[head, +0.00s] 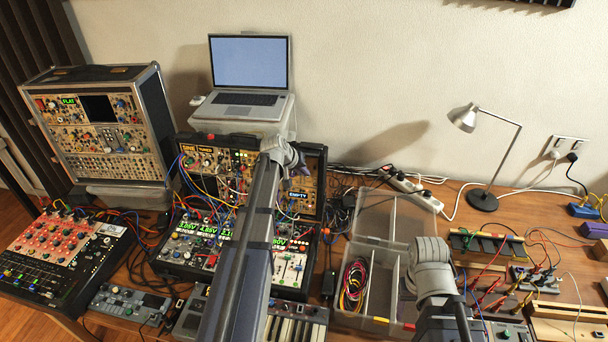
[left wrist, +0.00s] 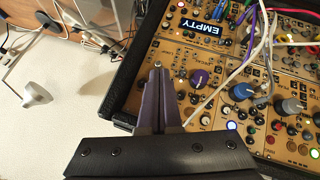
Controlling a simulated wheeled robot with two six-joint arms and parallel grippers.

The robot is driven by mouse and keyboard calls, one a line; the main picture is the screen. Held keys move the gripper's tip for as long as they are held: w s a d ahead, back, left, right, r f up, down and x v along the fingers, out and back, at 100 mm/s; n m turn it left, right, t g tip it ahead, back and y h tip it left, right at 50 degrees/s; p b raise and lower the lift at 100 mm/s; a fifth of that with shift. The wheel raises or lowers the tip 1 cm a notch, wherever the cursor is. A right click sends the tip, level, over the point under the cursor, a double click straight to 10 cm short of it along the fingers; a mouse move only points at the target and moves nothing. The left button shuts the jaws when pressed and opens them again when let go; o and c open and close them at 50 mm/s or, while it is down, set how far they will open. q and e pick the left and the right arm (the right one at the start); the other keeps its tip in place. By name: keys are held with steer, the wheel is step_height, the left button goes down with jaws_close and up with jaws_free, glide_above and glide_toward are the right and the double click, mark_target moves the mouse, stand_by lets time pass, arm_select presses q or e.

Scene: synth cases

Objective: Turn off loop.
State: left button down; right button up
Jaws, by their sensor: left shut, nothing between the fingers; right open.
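The open synth case (head: 322,158) stands mid-table, its right part holding a module with a lit EMPTY display (head: 300,195). This display also shows in the left wrist view (left wrist: 222,33). My left gripper (head: 298,164) is at the upper right of the case, partly hidden by my own arm.
White patch cables (left wrist: 240,70) hang across the panel near my left fingers. A laptop (head: 249,70) stands behind the case, a larger synth case (head: 105,130) at left. The clear parts box (head: 393,215), lamp (head: 483,200) and small wired devices fill the right side.

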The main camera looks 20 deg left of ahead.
arm_select(q)
steer(key=t+b, duration=0.2)
steer(key=b, duration=0.1)
steer(key=shift+s+d+f+t+y, duration=0.1)
steer(key=shift+s+f+t+y, duration=0.2)
steer(key=shift+f, duration=0.1)
arm_select(e)
step_height(320, 180, down, 4)
steer(key=shift+f, duration=0.1)
arm_select(q)
steer(key=shift+w, duration=0.1)
steer(key=shift+w+r, duration=0.25)
steer(key=shift+w, duration=0.35)
arm_select(e)
steer(key=shift+r, duration=0.3)
arm_select(q)
steer(key=shift+p, duration=0.3)
